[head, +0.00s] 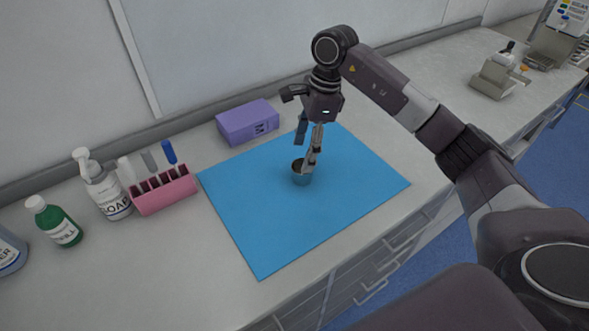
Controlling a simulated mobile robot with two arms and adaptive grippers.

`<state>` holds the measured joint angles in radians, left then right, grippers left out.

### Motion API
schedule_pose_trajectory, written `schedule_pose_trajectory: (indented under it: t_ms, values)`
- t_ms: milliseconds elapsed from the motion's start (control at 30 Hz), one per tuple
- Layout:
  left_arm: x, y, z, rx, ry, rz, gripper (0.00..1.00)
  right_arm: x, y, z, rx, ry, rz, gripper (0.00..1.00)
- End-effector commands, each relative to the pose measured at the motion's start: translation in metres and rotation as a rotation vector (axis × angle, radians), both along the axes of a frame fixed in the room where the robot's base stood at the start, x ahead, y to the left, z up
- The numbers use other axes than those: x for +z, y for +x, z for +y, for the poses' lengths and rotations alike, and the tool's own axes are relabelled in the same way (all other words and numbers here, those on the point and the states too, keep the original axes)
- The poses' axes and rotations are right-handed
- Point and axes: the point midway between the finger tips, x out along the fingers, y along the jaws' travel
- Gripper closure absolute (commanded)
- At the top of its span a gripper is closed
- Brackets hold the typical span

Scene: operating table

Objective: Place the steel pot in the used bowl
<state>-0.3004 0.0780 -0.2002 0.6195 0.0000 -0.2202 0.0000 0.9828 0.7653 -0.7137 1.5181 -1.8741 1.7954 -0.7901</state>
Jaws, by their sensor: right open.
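A small steel pot (301,179) stands upright on the blue mat (260,225), with its dark opening facing up. My right gripper (305,154) points down over the pot with its fingers apart. One finger reaches down to the pot's right rim; I cannot tell whether it touches the pot or is inside it. The other finger shows higher, behind the pot. I see no used bowl in the head view. My left gripper is not in view.
A purple box (247,122) sits behind the mat. At left stand a pink rack (165,192) with several tools, a soap bottle (107,194) and a green bottle (56,222). A grey device (497,78) stands far right. The mat around the pot is clear.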

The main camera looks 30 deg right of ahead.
Motion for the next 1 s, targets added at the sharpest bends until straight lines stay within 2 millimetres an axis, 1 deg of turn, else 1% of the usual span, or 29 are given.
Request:
schedule_pose_trajectory:
  t_ms: [33,133,367,467,600,733,833,1000]
  values:
    - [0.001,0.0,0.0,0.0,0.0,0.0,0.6,0.001,0.0,-0.008,-0.002,-0.032,0.004,0.39]
    - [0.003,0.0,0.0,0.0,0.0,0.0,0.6,-0.004,0.0,-0.015,-0.003,-0.061,0.012,0.39]
    - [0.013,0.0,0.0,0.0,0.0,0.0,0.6,-0.027,0.0,-0.01,-0.003,-0.059,0.014,0.39]
    - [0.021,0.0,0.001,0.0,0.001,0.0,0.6,-0.037,0.0,-0.008,-0.004,-0.058,0.015,0.39]
    - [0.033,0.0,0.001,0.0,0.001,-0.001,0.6,-0.057,0.002,-0.004,-0.004,-0.057,0.014,0.39]
    - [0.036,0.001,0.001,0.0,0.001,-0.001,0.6,-0.072,0.003,-0.002,-0.005,-0.058,0.012,0.39]
    - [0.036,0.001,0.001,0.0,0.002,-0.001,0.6,-0.076,0.004,-0.002,-0.004,-0.058,0.009,0.39]
    - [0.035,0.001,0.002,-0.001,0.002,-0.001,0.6,-0.077,0.004,-0.002,-0.004,-0.058,0.008,0.39]
